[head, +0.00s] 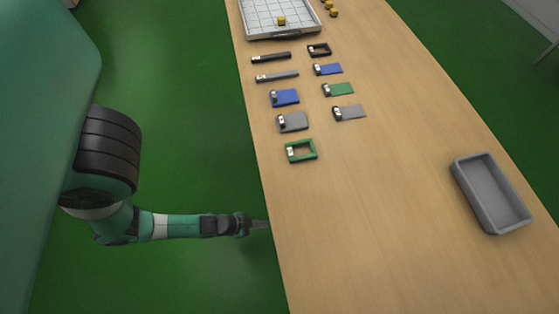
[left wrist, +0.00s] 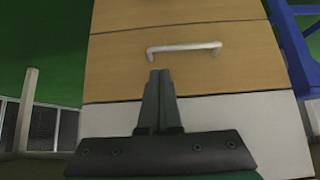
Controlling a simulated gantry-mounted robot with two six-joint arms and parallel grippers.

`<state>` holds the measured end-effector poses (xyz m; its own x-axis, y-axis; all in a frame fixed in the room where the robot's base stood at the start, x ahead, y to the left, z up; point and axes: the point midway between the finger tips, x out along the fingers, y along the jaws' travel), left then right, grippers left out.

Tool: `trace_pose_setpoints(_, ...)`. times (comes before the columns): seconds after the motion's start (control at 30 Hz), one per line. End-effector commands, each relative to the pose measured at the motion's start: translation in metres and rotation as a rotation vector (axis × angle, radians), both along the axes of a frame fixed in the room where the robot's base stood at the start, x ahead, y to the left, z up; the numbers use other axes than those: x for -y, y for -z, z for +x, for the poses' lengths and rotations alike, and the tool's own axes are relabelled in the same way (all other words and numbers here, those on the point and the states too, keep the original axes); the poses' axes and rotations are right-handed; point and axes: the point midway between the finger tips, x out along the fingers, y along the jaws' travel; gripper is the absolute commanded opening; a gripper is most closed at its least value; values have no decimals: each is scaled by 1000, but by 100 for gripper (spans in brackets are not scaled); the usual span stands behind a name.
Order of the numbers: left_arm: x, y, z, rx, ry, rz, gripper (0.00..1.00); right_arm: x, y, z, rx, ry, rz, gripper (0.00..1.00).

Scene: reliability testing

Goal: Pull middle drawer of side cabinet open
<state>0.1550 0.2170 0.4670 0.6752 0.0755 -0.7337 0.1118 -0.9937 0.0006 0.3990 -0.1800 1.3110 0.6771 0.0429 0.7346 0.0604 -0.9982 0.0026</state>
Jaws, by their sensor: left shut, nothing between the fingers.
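In the left wrist view, a wood-coloured drawer front (left wrist: 225,70) faces the camera with a pale bar handle (left wrist: 185,48) across its upper part. Another wood front (left wrist: 180,12) is above it and a white panel (left wrist: 240,120) is below. I cannot tell for certain which drawer is the middle one. My left gripper (left wrist: 160,72) is shut and empty, its fingertips just below the handle in the picture and not around it. In the head view, my left gripper (head: 262,224) is at the table's left edge. The cabinet does not show there. My right gripper is out of view.
The wooden table (head: 380,220) bears several small card-like parts, a green frame (head: 301,142), a grey bin (head: 463,185) and a gridded tray (head: 285,35). A blue frame (left wrist: 292,50) stands right of the cabinet. Green floor is open left of the table.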

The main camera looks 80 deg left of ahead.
Motion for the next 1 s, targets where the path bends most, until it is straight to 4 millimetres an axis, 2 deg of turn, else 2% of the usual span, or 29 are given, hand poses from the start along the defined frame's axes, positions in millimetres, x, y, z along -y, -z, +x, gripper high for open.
trace_pose_setpoints(0.03, -1, 13, 8, 3, 0, 0, 0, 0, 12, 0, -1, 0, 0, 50)
trace_pose_setpoints(0.2, -3, 38, 30, 2, -1, 1, 0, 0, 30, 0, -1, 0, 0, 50)
trace_pose_setpoints(0.4, -5, 57, 49, 1, -1, 1, 0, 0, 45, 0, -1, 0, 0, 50)
trace_pose_setpoints(0.6, -6, 60, 55, 0, 0, 1, 0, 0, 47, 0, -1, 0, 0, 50)
trace_pose_setpoints(1.0, -6, 60, 50, -1, -1, 1, 0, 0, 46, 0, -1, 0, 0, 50)
